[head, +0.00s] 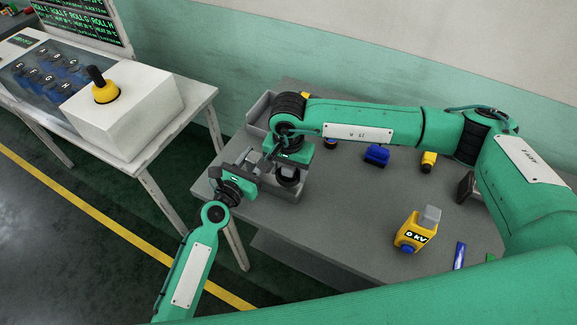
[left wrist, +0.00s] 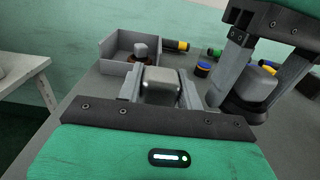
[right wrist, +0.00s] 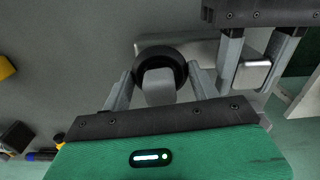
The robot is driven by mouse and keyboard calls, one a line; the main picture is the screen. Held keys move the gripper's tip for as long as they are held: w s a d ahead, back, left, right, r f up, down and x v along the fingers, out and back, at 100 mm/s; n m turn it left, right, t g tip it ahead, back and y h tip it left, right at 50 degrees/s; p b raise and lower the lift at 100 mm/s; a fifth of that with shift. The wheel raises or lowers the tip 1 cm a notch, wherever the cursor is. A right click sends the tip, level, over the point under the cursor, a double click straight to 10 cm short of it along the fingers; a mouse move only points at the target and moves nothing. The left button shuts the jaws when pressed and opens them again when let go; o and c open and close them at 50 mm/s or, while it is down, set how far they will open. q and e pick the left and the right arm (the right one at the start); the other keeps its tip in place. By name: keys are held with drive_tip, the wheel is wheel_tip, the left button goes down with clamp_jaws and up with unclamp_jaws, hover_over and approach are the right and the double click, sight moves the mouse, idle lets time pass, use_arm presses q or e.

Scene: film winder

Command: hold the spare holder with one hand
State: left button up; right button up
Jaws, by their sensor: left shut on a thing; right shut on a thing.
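The spare holder appears to be the grey piece (head: 285,193) at the table's near left edge, with a dark round part bearing a grey knob; the arms partly hide it. In the right wrist view a flat grey plate (right wrist: 205,47) runs between the dark ring (right wrist: 178,55) and a grey block. My left gripper (head: 248,160) is shut on that grey block (left wrist: 162,84), between its fingers in the left wrist view. My right gripper (head: 287,174) is shut on the grey knob (right wrist: 158,84) above the dark ring. The grippers are close together.
A grey tray (left wrist: 116,48) with a knobbed piece inside stands just behind. A blue part (head: 377,154), a small yellow part (head: 429,160) and a yellow 0 kV device (head: 410,232) lie on the grey table (head: 350,215). A white console table (head: 160,150) stands left, across a gap.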

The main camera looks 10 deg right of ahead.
drive_tip(key=shift+f, duration=0.2)
drive_tip(key=o, duration=1.1)
wheel_tip(320, 180, up, 12)
use_arm(q)
drive_tip(key=o, duration=1.1)
drive_tip(key=shift+c, duration=0.2)
